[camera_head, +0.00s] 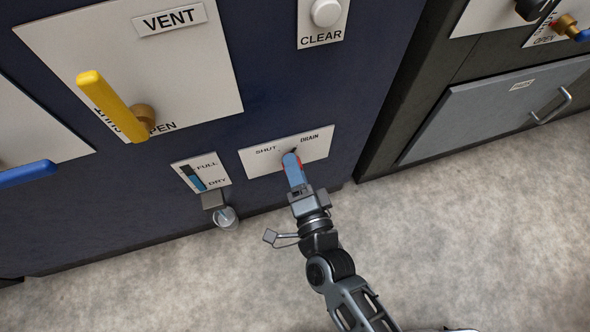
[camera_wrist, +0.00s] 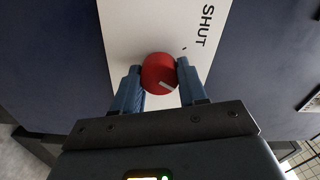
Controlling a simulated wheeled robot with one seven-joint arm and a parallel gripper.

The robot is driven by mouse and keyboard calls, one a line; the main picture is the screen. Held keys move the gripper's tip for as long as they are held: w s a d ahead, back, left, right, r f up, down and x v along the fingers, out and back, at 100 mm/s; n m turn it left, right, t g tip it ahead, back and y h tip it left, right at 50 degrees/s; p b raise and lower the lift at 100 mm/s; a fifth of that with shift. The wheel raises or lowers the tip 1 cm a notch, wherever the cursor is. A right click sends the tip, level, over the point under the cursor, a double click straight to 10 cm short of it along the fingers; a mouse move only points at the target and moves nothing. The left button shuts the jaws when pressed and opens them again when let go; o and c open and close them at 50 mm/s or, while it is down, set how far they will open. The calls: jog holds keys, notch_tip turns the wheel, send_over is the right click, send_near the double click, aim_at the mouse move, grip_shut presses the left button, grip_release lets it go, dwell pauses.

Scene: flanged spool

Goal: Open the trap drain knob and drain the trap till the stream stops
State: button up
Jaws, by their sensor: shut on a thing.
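The red drain knob (camera_wrist: 158,70) sits on a white plate (camera_head: 257,161) lettered SHUT and DRAIN. My gripper (camera_head: 291,157) is shut on the knob, one blue finger on each side; the wrist view shows the same grip. A white line on the knob's face points to the lower right in the wrist view. In the head view my fingers hide most of the knob. The trap gauge (camera_head: 195,178), marked FULL and DRY, shows blue in its lower part. A small clear cup (camera_head: 226,217) is below a grey outlet block (camera_head: 213,199). I cannot make out a stream.
A yellow lever (camera_head: 112,105) sticks out from the VENT plate at upper left. A blue handle (camera_head: 27,173) is at far left. A white CLEAR button (camera_head: 326,12) is above the knob. A dark cabinet with a grey door (camera_head: 490,110) stands right. The floor in front looks clear.

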jog(key=shift+d+m, duration=0.15)
jog(key=shift+m, duration=0.45)
jog(key=o, duration=1.1)
jog(key=shift+c, duration=0.2)
jog(key=p+v, duration=0.1)
jog(key=v, duration=0.6)
jog(key=shift+s, duration=0.35)
